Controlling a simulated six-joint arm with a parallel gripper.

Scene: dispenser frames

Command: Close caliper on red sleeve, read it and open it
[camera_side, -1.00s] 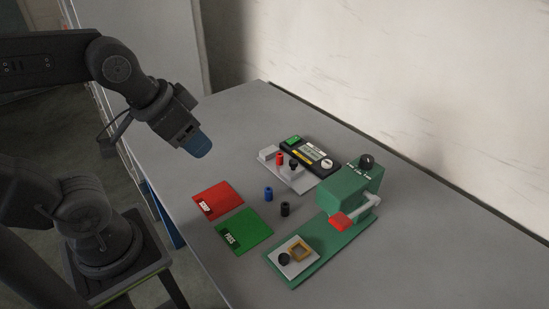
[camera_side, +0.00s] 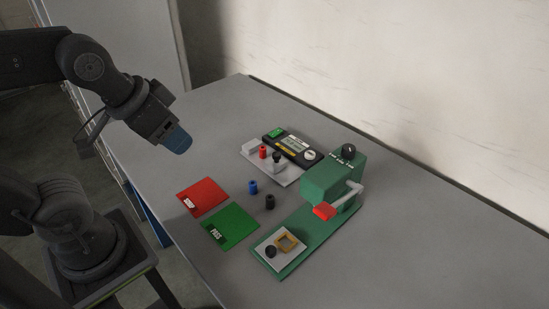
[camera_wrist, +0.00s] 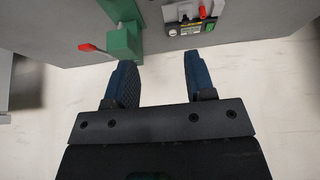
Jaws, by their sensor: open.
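The caliper (camera_side: 293,145) is a dark body with a display, a green patch and a white round knob, at the back of the table. The red sleeve (camera_side: 263,152) stands upright on its light grey plate (camera_side: 285,179), between a pale block (camera_side: 249,146) and a small black knob (camera_side: 276,158). I cannot tell whether the jaws touch the sleeve. My gripper (camera_side: 178,142) is up in the air at the left, well apart from the caliper. In the wrist view my gripper (camera_wrist: 158,62) is open and empty; the caliper (camera_wrist: 190,29) and red sleeve (camera_wrist: 203,12) show at the top edge.
Blue (camera_side: 252,187) and black (camera_side: 270,202) sleeves stand on the open table. Red (camera_side: 208,193) and green (camera_side: 232,229) labelled mats lie at the left. A green press-like fixture (camera_side: 330,181) with a red-tipped lever (camera_side: 325,211) stands at the right.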

